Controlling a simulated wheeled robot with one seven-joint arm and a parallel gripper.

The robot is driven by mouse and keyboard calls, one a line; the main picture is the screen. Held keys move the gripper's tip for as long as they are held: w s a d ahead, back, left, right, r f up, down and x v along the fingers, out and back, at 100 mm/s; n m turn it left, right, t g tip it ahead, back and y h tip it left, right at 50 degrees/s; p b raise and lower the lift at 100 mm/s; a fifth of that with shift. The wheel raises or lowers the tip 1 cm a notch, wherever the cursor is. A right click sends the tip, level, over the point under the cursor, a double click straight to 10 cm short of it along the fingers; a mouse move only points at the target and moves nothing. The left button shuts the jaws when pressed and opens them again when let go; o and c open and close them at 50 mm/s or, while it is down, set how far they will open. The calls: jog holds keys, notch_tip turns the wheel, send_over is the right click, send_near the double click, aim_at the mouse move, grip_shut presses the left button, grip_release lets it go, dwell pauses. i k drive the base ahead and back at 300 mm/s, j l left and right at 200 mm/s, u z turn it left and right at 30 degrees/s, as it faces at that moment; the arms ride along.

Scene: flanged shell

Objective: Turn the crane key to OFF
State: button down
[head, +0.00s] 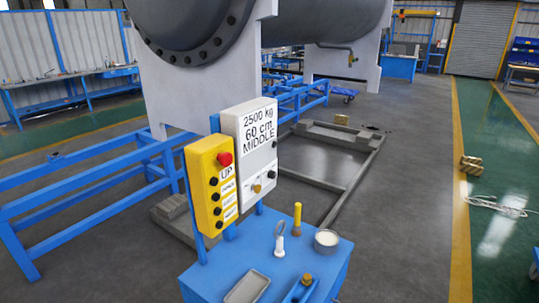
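A white control box (248,150) stands upright on blue posts and reads "2500 kg 60 cm MIDDLE". A small brass piece (257,188), which looks like a key or key switch, sits low on its front; its turn position is too small to read. Dark knobs (272,174) sit on the box's right side. To the left, a yellow pendant box (211,185) has a red button (225,159) and a column of black buttons with labels, one reading "UP". My gripper is not in view.
A blue stand top (262,262) below the boxes holds a ringed metal piece (280,240), a yellow-handled piece (297,218), a round tin (327,240) and a grey tray (248,287). Blue rails (90,200) and a big flanged shell (190,30) stand behind. Floor at right is mostly open.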

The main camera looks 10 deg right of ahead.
aim_at(257, 188)
jog(key=l+u, duration=0.45)
jog(key=i+l+u, duration=0.1)
jog(key=l+u, duration=0.6)
jog(key=u, duration=0.15)
jog(key=k+l+u, duration=0.15)
jog(key=l+u, duration=0.15)
jog(key=u, duration=0.15)
jog(key=l+u, duration=0.3)
jog(key=i+l+u, duration=0.1)
jog(key=l+u, duration=0.2)
